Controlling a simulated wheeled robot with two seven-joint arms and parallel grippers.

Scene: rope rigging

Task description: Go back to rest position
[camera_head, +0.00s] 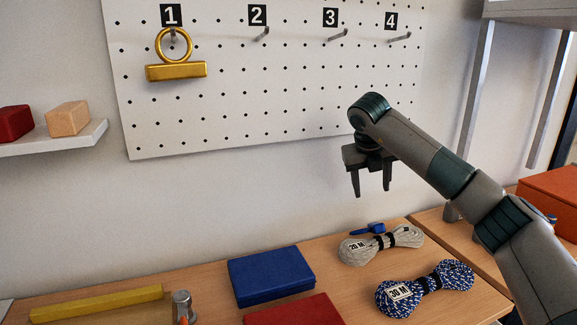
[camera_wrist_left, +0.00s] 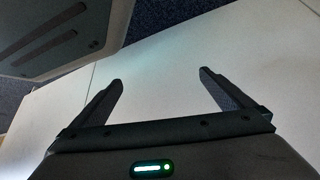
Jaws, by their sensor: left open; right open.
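My right gripper (camera_head: 371,186) is open and empty in the head view. It points down in the air in front of the white wall, below the pegboard and above the back of the wooden table. My right arm comes in from the right edge. My left gripper (camera_wrist_left: 159,82) shows in the left wrist view, its two fingers spread apart with nothing between them. A pale surface with dark floor at its edges lies beyond them. The left gripper does not show in the head view.
On the table (camera_head: 205,296) lie a white rope (camera_head: 380,245), a blue-white rope (camera_head: 424,288), a blue box (camera_head: 271,276), a red box (camera_head: 295,310) and a yellow bar (camera_head: 97,303). A gold ring piece (camera_head: 176,71) hangs on hook 1 of the pegboard (camera_head: 270,110). Hooks 2 to 4 are bare.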

